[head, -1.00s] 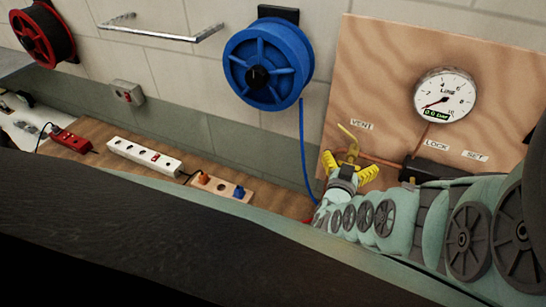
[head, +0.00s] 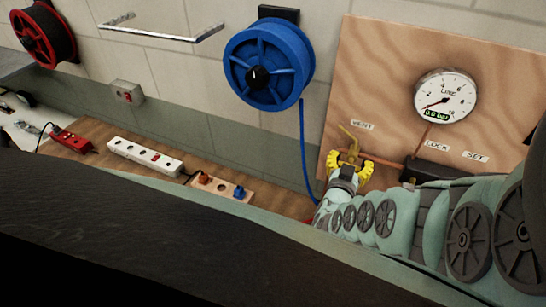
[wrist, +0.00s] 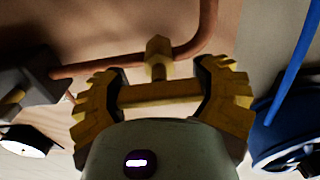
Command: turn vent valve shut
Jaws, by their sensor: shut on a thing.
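In the wrist view the handle (wrist: 160,92) runs crosswise between the two fingers of my gripper (wrist: 160,100), with a finger pad at each end. A brass stem (wrist: 157,58) rises behind it to a copper pipe (wrist: 190,50). The gripper partly hides the valve body in the head view.
A round line gauge (head: 444,97) sits on the panel (head: 385,60) with its needle low. A black block (head: 430,171) is right of the valve. A blue hose reel (head: 268,65) hangs left, its hose running down near my gripper. Power strips (head: 145,156) lie on the bench.

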